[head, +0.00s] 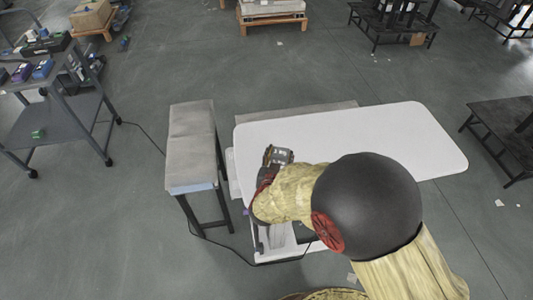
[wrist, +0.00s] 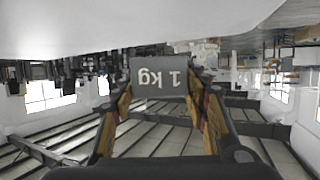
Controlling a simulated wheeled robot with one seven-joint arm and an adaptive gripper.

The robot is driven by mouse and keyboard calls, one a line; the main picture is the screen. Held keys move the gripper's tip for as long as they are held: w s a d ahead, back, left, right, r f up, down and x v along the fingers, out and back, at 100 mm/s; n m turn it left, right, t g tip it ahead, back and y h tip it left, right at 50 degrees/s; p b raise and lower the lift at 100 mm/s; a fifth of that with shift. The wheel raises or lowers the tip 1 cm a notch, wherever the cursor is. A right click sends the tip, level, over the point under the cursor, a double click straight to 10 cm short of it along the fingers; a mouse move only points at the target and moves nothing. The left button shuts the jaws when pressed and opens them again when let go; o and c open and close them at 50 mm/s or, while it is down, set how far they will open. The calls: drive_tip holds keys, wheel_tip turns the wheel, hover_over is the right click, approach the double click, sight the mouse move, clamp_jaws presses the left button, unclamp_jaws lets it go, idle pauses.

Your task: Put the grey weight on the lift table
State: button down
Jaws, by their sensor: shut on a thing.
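The grey weight (wrist: 159,72) is a block marked "1 kg". It sits between the two tan-padded fingers of my gripper (wrist: 159,92) in the wrist view, where its lettering appears upside down. My gripper is shut on it. In the head view, my gripper (head: 278,155) is over the left part of the white lift table (head: 390,130), and the weight is hard to make out there. The white tabletop also fills the top of the wrist view (wrist: 120,25). I cannot tell whether the weight touches it. My arm hides the table's near middle.
A grey padded bench (head: 192,140) stands left of the table, and another grey surface (head: 310,112) lies behind it. A cart with tools (head: 75,115) is at far left. A black rack (head: 505,125) stands at right. The tabletop's right part looks clear.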

drive_tip(key=shift+w+d+f+b, duration=0.2)
drive_tip(key=shift+d+f+b, duration=0.2)
drive_tip(key=shift+d+f, duration=0.45)
drive_tip(key=shift+w+d+f+b, duration=0.15)
drive_tip(key=shift+d+f+b, duration=0.2)
drive_tip(key=shift+d+f, duration=0.45)
wheel_tip(320, 180, down, 4)
drive_tip(key=shift+r+b, duration=0.1)
drive_tip(key=shift+b, duration=1.05)
drive_tip(key=c, duration=1.4)
unclamp_jaws()
drive_tip(key=shift+f, duration=0.25)
drive_tip(key=o, duration=0.4)
